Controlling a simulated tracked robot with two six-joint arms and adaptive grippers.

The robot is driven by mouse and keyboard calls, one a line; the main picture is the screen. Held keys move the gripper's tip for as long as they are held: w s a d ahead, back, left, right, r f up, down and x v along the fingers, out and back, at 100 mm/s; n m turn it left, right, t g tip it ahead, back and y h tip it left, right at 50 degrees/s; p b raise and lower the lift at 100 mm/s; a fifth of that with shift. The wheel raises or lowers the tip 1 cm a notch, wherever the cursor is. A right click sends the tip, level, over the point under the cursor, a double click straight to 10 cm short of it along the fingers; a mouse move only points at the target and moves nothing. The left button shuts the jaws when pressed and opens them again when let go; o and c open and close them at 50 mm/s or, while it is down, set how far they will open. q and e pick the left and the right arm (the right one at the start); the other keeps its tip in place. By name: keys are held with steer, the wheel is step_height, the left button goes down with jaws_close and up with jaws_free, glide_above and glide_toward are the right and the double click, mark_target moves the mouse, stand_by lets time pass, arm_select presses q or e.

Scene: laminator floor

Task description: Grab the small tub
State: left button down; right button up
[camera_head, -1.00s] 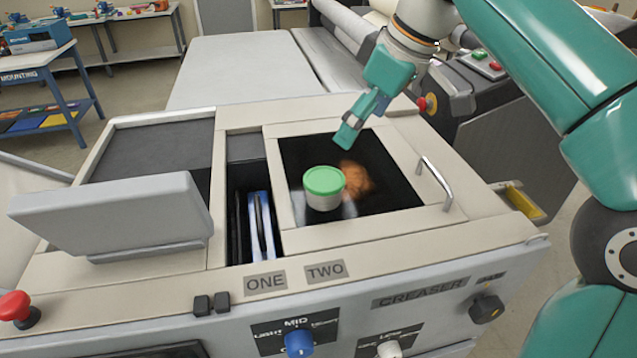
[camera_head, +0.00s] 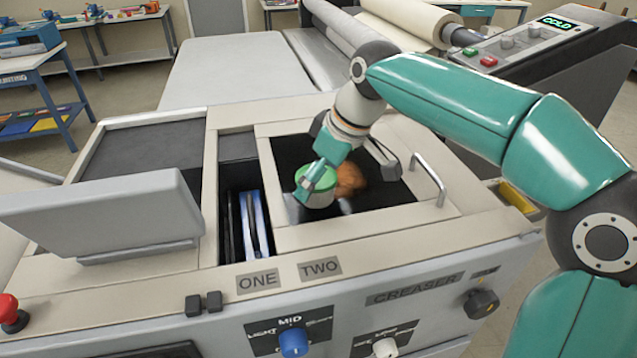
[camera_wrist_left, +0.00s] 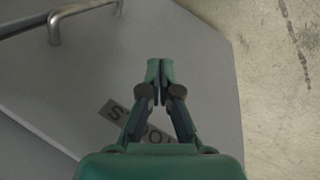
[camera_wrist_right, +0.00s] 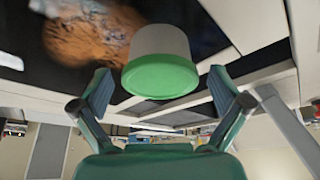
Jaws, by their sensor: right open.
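The small tub (camera_head: 320,194) is white with a green lid and stands upright in the black square well of the machine top. My right gripper (camera_head: 308,178) reaches down over it from the upper right and hides part of the lid. In the right wrist view the tub (camera_wrist_right: 160,62) is ahead of and between the fingertips of my right gripper (camera_wrist_right: 163,88), which are spread wide with a gap on each side. My left gripper (camera_wrist_left: 160,72) has its fingertips together, with nothing seen between them, over a grey panel; it is out of the head view.
A blurred orange-brown thing (camera_head: 350,179) lies beside the tub, in the well. A metal handle (camera_head: 429,178) stands at the well's right. A narrow slot holding blue items (camera_head: 254,222) is to the left. A raised grey panel (camera_head: 100,218) stands at the left.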

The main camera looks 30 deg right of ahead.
steer(key=shift+w+a+f, duration=0.1)
steer(key=shift+f, duration=0.2)
steer(key=c, duration=1.1)
